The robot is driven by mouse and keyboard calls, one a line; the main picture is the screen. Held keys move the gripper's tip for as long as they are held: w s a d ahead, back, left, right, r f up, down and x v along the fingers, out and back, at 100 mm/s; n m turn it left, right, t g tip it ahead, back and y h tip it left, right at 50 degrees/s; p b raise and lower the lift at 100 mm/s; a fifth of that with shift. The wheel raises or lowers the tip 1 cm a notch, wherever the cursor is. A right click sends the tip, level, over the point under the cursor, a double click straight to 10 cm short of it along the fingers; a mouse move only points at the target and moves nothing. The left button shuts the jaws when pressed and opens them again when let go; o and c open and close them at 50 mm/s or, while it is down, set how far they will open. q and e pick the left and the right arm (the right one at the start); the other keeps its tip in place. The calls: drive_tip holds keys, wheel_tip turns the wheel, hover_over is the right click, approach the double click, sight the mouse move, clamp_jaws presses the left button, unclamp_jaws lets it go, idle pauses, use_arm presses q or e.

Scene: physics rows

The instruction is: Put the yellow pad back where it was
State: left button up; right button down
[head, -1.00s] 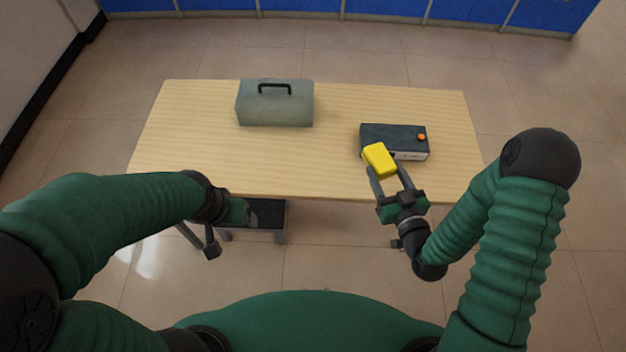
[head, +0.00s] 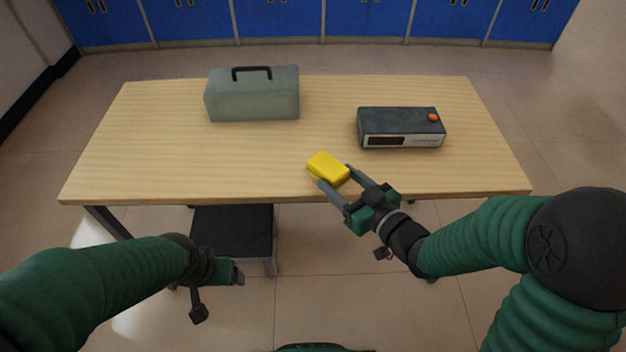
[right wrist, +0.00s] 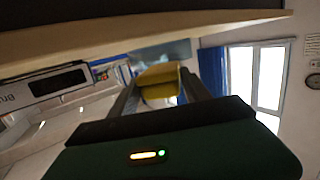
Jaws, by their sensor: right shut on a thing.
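The yellow pad (head: 327,167) is a small yellow block at the front middle of the wooden table in the head view. My right gripper (head: 337,177) is shut on it, one finger on each side. The right wrist view also shows the yellow pad (right wrist: 160,82) between the fingertips. I cannot tell from these views whether the pad touches the tabletop. My left gripper (head: 210,290) is low at the left, in front of the table, away from the pad. Its fingers do not show clearly enough to tell open from shut.
The wooden table (head: 170,165) has free room at its left and middle. A grey-green toolbox (head: 252,97) with a black handle stands at the back left. A dark box with an orange knob (head: 400,127) stands at the right. A black stool (head: 232,230) is below the front edge.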

drive_tip(key=x, duration=0.3)
drive_tip(key=b+x, duration=0.1)
drive_tip(key=x, duration=0.3)
drive_tip(key=b+x, duration=0.1)
drive_tip(key=x, duration=0.2)
drive_tip(key=shift+w+r, duration=0.25)
drive_tip(key=shift+w, duration=0.1)
wheel_tip(320, 180, down, 4)
drive_tip(key=shift+d+r+b, duration=0.1)
drive_tip(key=shift+r+b, duration=0.15)
drive_tip(key=shift+b, duration=0.85)
drive_tip(key=shift+d, duration=0.1)
drive_tip(key=shift+c, duration=2.1)
unclamp_jaws()
drive_tip(key=p+v, duration=0.4)
drive_tip(key=v, duration=0.7)
drive_tip(key=shift+s+d+r, duration=0.15)
drive_tip(key=shift+s+d, duration=0.15)
drive_tip(key=shift+s, duration=0.15)
